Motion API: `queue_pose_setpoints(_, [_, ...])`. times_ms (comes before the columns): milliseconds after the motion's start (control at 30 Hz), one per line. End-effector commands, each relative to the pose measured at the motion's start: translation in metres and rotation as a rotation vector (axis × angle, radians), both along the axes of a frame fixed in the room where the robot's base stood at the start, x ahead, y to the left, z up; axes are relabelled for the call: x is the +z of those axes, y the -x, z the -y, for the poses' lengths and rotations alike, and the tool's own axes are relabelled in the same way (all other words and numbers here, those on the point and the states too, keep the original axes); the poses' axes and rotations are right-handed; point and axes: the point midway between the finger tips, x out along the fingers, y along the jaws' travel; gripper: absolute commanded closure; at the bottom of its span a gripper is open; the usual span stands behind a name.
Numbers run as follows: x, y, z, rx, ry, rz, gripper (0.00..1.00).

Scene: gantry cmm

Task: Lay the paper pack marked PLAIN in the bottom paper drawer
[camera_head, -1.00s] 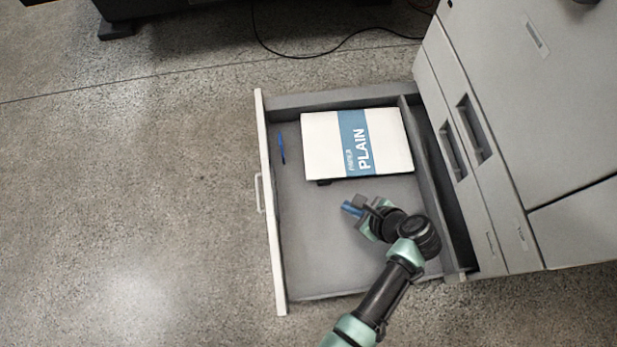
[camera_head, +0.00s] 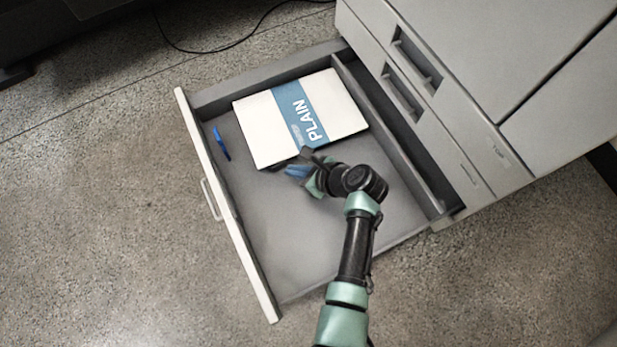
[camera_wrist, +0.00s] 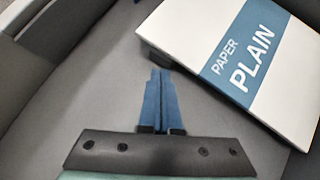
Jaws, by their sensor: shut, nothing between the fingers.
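The white paper pack with a blue band marked PLAIN (camera_head: 335,103) lies flat inside the open bottom drawer (camera_head: 290,250), toward its back end in the head view. It also shows at the upper right of the wrist view (camera_wrist: 196,29). A small dark piece peeks out from under the pack's near edge (camera_wrist: 153,54). My gripper (camera_head: 296,171) is inside the drawer area, just beside the pack's near edge. Its blue fingers (camera_wrist: 160,100) are together and empty, apart from the pack in the wrist view.
A blue pen-like object (camera_head: 221,143) lies by the drawer's front wall. The drawer front has a handle (camera_head: 211,199). The grey machine (camera_head: 470,80) stands to the right with other drawers shut. Bare drawer floor lies nearer me, and open floor lies left.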

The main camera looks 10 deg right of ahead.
Motion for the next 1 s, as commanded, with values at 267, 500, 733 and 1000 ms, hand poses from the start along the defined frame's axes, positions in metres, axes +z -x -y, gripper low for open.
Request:
queue_pose_setpoints(267, [0.0,-0.017,-0.018,0.0,0.0,0.002,1.0])
queue_pose_setpoints(500, [0.002,-0.018,-0.019,-0.001,0.0,0.0,1.0])
queue_pose_setpoints(733, [0.004,-0.023,-0.024,0.002,0.0,-0.001,1.0])
queue_pose_setpoints(1000, [0.004,-0.035,-0.037,0.006,0.001,0.008,1.0])
